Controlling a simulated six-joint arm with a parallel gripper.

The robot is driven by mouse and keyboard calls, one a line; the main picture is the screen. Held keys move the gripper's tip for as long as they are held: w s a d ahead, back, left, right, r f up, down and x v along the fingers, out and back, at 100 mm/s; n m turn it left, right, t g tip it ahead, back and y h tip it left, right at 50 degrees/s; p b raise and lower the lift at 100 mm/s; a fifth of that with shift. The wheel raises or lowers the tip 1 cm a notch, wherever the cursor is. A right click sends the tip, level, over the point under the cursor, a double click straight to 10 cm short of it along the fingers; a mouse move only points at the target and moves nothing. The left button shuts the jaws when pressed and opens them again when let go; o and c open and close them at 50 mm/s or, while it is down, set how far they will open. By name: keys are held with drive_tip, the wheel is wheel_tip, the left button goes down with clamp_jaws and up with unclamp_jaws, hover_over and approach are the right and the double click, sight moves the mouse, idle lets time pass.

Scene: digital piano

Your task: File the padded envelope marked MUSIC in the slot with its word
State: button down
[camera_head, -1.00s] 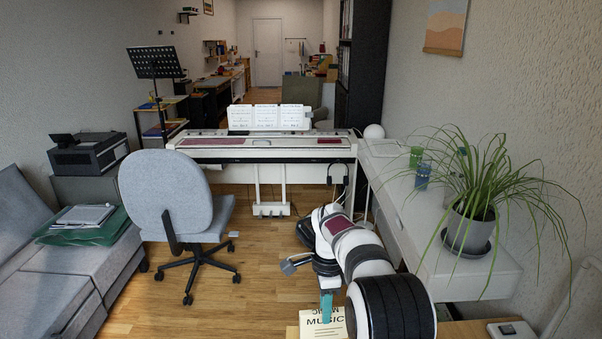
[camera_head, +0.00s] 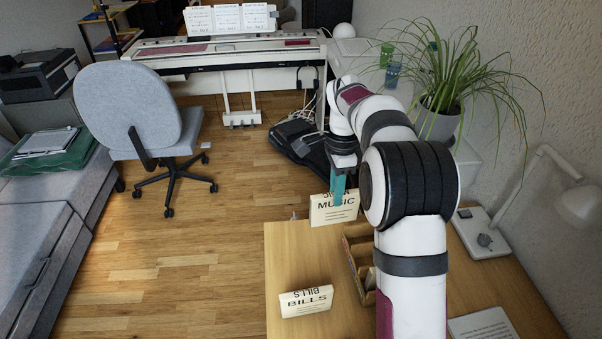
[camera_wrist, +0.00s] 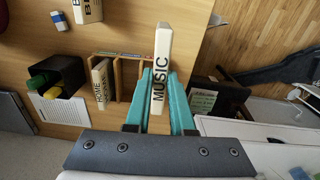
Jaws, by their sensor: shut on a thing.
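The cream padded envelope marked MUSIC (camera_head: 334,209) is held above the desk near its far edge. My gripper (camera_head: 338,188) has teal fingers shut on it. In the wrist view the envelope (camera_wrist: 161,62) stands edge-on between the fingertips (camera_wrist: 160,95), its word running along the edge. The wooden slotted rack (camera_head: 350,262) stands on the desk, partly hidden behind my arm in the head view. In the wrist view the rack (camera_wrist: 117,78) is left of the envelope, with a HOME envelope (camera_wrist: 101,84) at its left side. I cannot read its slot words.
A BILLS envelope (camera_head: 306,301) lies on the desk, left of the rack in the head view. A lamp (camera_head: 487,235) is at the right.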

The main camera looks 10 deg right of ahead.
drive_tip(key=s+d, duration=0.6)
drive_tip(key=d, duration=0.5)
wheel_tip(320, 180, down, 10)
drive_tip(key=shift+s+d, duration=0.15)
drive_tip(key=shift+s, duration=0.05)
drive_tip(key=shift+r, duration=0.1)
drive_tip(key=c, duration=0.7)
unclamp_jaws()
drive_tip(key=shift+r, duration=2.5)
